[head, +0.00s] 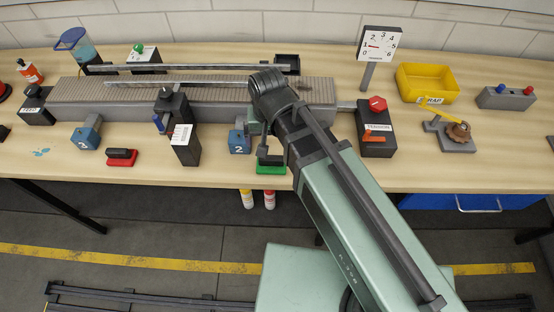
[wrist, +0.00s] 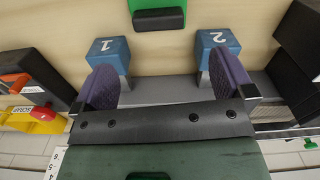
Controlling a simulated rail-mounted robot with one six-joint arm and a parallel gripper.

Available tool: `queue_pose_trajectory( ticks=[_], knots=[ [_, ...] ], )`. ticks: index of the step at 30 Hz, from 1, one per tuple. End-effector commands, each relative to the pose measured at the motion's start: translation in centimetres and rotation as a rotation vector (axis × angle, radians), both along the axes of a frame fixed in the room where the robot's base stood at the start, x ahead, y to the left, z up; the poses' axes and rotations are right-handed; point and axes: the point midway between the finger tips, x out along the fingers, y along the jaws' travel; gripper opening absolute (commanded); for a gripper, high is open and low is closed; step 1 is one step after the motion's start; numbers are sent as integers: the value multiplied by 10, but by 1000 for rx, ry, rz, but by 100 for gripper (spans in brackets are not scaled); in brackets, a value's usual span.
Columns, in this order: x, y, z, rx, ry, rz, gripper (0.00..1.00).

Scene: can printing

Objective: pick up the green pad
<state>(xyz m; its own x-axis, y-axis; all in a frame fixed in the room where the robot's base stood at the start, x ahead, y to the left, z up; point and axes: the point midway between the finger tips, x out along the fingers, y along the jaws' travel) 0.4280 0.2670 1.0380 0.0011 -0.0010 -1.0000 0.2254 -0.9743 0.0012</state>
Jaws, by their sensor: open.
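The green pad (wrist: 158,13) lies on the table at the top of the wrist view, partly cut off, with a dark block on it. In the head view the green pad (head: 271,169) sits at the table's front edge, partly hidden by my arm. My gripper (wrist: 165,78) is open and empty, its purple-faced fingers wide apart. The pad appears beyond the fingertips, roughly centred between them and apart from them. In the head view my arm largely hides the gripper, just behind the pad.
Blue blocks marked 1 (wrist: 106,52) and 2 (wrist: 216,42) stand close to the fingers. A red pad (head: 121,158) lies further left. The grey conveyor (head: 215,116) runs behind. A dark box with a red knob (head: 377,104) stands to the right. Bare table lies around the green pad.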

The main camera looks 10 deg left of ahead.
Motion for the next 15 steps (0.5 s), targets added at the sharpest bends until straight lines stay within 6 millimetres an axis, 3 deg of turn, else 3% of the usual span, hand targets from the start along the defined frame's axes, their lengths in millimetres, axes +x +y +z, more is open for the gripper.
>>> queue_pose_trajectory(
  ticks=[3, 8, 15],
  knots=[
    [2, -3, -4, 0, 0, -92, 100],
    [2, -3, -10, 0, 0, -104, 100],
    [2, -3, -59, 0, 0, -103, 100]
  ],
)
